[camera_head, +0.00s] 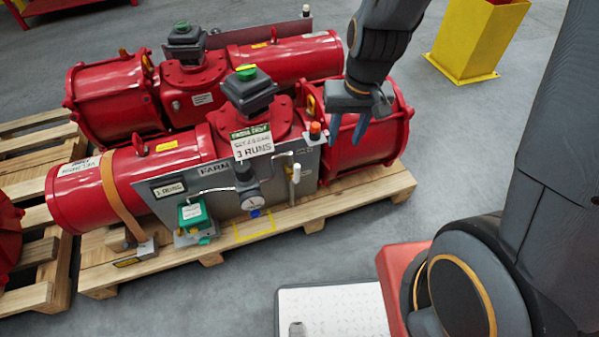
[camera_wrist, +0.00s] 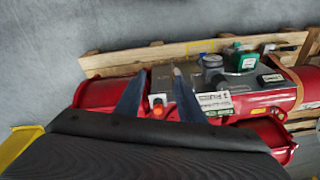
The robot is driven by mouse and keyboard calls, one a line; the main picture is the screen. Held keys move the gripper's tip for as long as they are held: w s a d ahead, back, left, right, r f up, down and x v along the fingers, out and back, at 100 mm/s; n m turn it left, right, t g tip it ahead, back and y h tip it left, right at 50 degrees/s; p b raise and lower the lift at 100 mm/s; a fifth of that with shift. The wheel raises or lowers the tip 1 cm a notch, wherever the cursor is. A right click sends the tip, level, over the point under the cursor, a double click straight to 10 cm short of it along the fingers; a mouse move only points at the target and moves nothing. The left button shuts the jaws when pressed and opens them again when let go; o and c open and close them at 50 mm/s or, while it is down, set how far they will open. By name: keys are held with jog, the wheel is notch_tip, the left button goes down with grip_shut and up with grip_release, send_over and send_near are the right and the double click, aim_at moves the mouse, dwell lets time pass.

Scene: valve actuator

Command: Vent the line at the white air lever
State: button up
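The white air lever (camera_head: 296,173) stands upright at the right end of the grey panel (camera_head: 226,185) on the front of the red valve actuator (camera_head: 125,185). My gripper (camera_head: 347,130) is open and empty, above and to the right of the lever, in front of the actuator's right red cylinder. It is apart from the lever. In the wrist view my gripper (camera_wrist: 159,80) has its two blue-grey fingers spread over the panel area. A red-orange button (camera_head: 315,131) lies close to the fingers and shows between them in the wrist view (camera_wrist: 157,110). I cannot clearly make out the lever in the wrist view.
A round gauge (camera_head: 252,200), a green box (camera_head: 193,215) and a "3 RUNS" sign (camera_head: 252,144) are on the panel side. The actuator rests on a wooden pallet (camera_head: 375,195). A second red actuator (camera_head: 110,95) stands behind. A yellow post (camera_head: 475,40) stands back right.

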jog(key=w+a+f+t+b, duration=0.1)
jog(key=w+a+f, duration=0.2)
jog(key=f, duration=0.3)
jog(key=w+a+f+t+b, duration=0.1)
jog(key=w+a+f+b, duration=0.2)
jog(key=f, duration=0.4)
jog(key=t, duration=0.1)
send_over(297, 171)
jog(key=s, duration=0.2)
notch_tip(297, 171, down, 10)
jog(key=shift+d+f, duration=0.1)
jog(key=shift+f, duration=0.1)
jog(key=x, duration=0.4)
jog(key=b+x, duration=0.1)
jog(key=x, duration=0.3)
jog(key=shift+w, duration=0.1)
